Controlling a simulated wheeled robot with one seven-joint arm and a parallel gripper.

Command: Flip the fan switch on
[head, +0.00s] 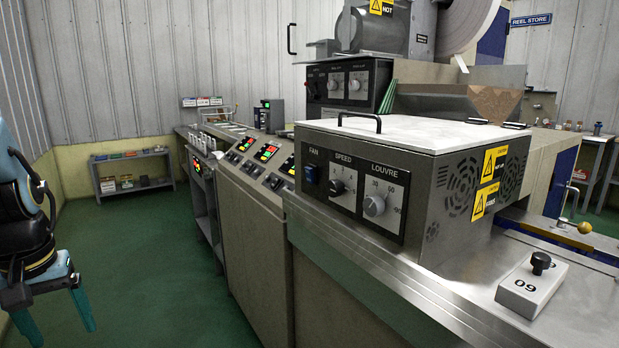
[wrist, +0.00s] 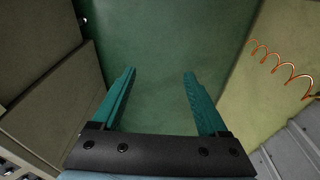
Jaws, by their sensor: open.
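The fan switch (head: 311,174) is a small dark blue rocker under the word FAN. It sits at the left end of the black front panel of a grey metal box, in the head view. Which way it is tipped is too small to tell. My gripper (wrist: 159,73) is open, with two teal fingers apart and nothing between them. In the head view it is at the far left edge, pointing down over the floor, well apart from the box. The switch is not in the wrist view.
The SPEED knob (head: 338,187) and LOUVRE knob (head: 374,205) are right of the switch. A handle (head: 360,117) stands on the box top. A slanted console (head: 262,165) runs along the left. Green floor (head: 140,240) is clear between my arm and the machines. A low shelf (head: 131,157) stands behind.

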